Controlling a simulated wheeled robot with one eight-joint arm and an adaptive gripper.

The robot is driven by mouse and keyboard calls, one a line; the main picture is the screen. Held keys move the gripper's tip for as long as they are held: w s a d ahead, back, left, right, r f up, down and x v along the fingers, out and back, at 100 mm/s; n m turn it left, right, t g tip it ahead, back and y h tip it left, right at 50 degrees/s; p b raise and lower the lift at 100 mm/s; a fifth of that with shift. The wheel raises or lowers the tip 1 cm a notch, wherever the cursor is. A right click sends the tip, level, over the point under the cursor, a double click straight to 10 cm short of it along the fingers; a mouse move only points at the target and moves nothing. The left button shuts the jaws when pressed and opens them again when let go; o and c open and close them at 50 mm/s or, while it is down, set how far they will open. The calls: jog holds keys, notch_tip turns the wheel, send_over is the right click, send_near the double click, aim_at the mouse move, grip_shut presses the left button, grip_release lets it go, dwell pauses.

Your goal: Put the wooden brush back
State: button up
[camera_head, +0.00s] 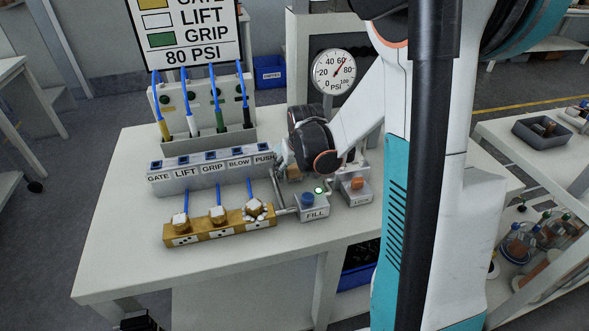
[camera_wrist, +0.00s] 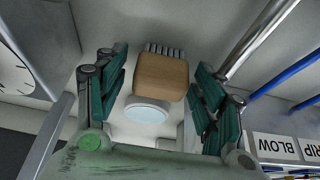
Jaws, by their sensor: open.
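The wooden brush (camera_wrist: 161,77) shows in the wrist view as a tan block with grey bristles along its upper edge. It lies between the two green-padded fingers of my gripper (camera_wrist: 161,62), with a visible gap on both sides. My gripper is open. In the head view my gripper (camera_head: 283,163) is low over the table behind the FILL box, and a small brown part of the brush (camera_head: 294,173) shows beside it. My wrist hides the rest there. A pale round disc (camera_wrist: 148,110) is close to the brush in the wrist view.
The labelled valve block (camera_head: 212,176) stands left of my gripper. The FILL box (camera_head: 313,207) and LOCK box (camera_head: 356,190) stand in front and to the right. A wooden connector rack (camera_head: 218,231) and a metal pipe (camera_wrist: 257,40) are nearby. The table's left front is clear.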

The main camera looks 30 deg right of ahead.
jog(key=p+v, duration=0.4)
jog(key=v, duration=0.8)
jog(key=shift+p, duration=0.35)
